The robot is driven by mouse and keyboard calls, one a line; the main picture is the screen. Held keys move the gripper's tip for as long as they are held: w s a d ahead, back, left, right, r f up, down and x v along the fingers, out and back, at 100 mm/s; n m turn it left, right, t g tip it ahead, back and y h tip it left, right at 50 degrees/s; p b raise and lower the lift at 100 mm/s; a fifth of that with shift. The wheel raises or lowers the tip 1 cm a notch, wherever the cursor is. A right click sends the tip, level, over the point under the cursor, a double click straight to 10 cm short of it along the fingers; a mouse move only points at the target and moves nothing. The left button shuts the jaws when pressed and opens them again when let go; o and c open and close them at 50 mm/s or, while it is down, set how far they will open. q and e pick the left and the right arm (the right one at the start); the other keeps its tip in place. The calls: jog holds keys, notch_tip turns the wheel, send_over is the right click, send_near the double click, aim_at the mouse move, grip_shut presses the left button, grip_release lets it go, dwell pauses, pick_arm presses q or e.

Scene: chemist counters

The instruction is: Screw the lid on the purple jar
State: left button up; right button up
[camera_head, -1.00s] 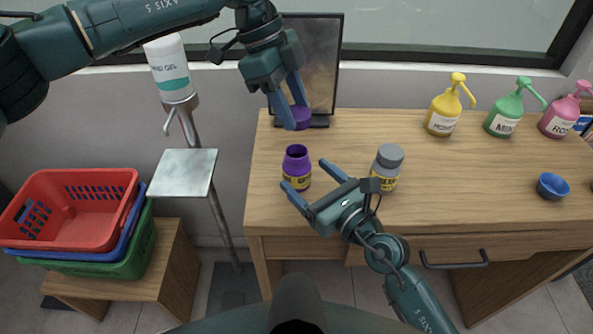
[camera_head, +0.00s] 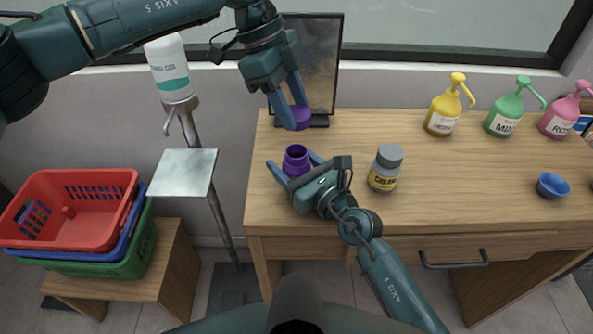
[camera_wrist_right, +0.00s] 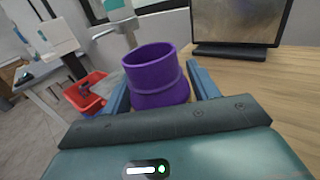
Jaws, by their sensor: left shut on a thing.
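The purple jar (camera_head: 297,158) stands upright and without a lid on the wooden counter, its open mouth facing up. It also shows in the right wrist view (camera_wrist_right: 155,72). My right gripper (camera_head: 293,162) is low at the jar, with its fingers on either side of it. In the right wrist view the fingers look apart, with the jar between them; my gripper body hides the jar's lower part.
A grey-lidded jar (camera_head: 385,167) stands right of my right gripper. A dark monitor (camera_head: 312,60) stands behind the lid. Pump bottles (camera_head: 444,106) and a blue bowl (camera_head: 552,186) are farther right. Stacked baskets (camera_head: 75,205) sit at the left. The counter's middle right is clear.

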jog(key=c, duration=1.1)
pick_arm(q)
send_over(296, 162)
jog(key=w, duration=0.2)
jog(key=shift+w+a+f, duration=0.1)
jog(key=shift+a+f, duration=0.05)
jog(key=shift+f, duration=1.1)
jog(key=shift+w+a+f, duration=0.1)
jog(key=shift+a+f, duration=0.05)
jog(key=shift+f, duration=1.05)
pick_arm(e)
jog(key=shift+o, duration=0.2)
pick_arm(q)
jog(key=shift+f, duration=0.1)
jog(key=shift+f, duration=0.75)
jog(key=shift+f, duration=0.6)
